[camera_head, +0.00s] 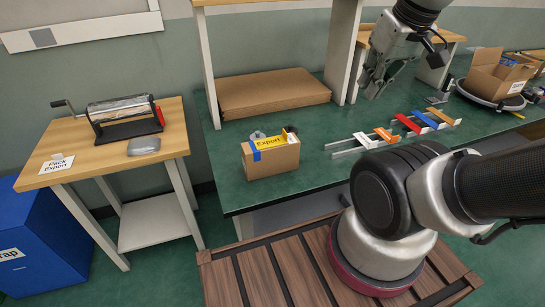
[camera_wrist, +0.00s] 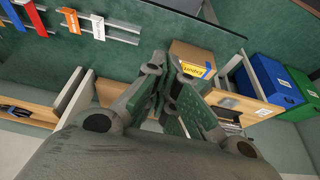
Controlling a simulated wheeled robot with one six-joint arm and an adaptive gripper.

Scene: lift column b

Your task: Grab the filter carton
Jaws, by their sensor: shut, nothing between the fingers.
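A small brown carton (camera_head: 271,161) with a yellow "Export" label and a blue strip stands on the green bench near its front left edge. It is the likeliest filter carton, but no label naming filters is legible. It also shows in the wrist view (camera_wrist: 193,54), beyond the fingers and partly hidden by them. My gripper (camera_head: 372,91) is raised above the bench, to the right of the carton and apart from it. The fingers (camera_wrist: 172,72) are shut and empty.
Dark objects (camera_head: 290,131) sit at the carton's back edge. A flat brown box (camera_head: 272,93) lies behind, under a shelf. Rails with coloured tabs (camera_head: 395,131) lie to the right. An open carton (camera_head: 497,74) sits on a round turntable. A side table (camera_head: 62,140) holds a foil roll.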

